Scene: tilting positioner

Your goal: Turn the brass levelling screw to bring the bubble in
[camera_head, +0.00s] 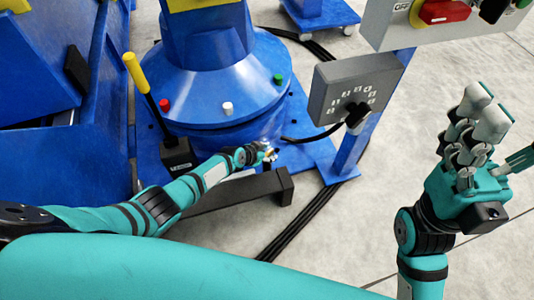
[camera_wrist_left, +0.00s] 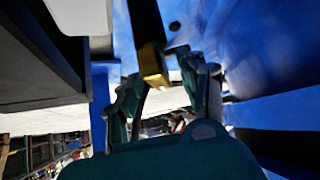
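My left gripper (camera_head: 267,153) reaches in beside the blue round base (camera_head: 225,95) of the positioner, small in the head view. In the left wrist view its two fingers (camera_wrist_left: 163,85) stand apart. A black bar with a square brass-coloured end (camera_wrist_left: 152,65) shows between and beyond the fingertips; I cannot tell whether they touch it. I cannot make out the levelling screw for certain, and no bubble vial is recognisable. My right gripper (camera_head: 497,135) is raised at the right, fingers up and apart, holding nothing.
A yellow-handled lever (camera_head: 140,78) rises left of the base. A dark beam (camera_head: 235,195) lies near my left forearm. A panel with a red switch (camera_head: 442,12) is at upper right. Black cables (camera_head: 305,218) cross the floor.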

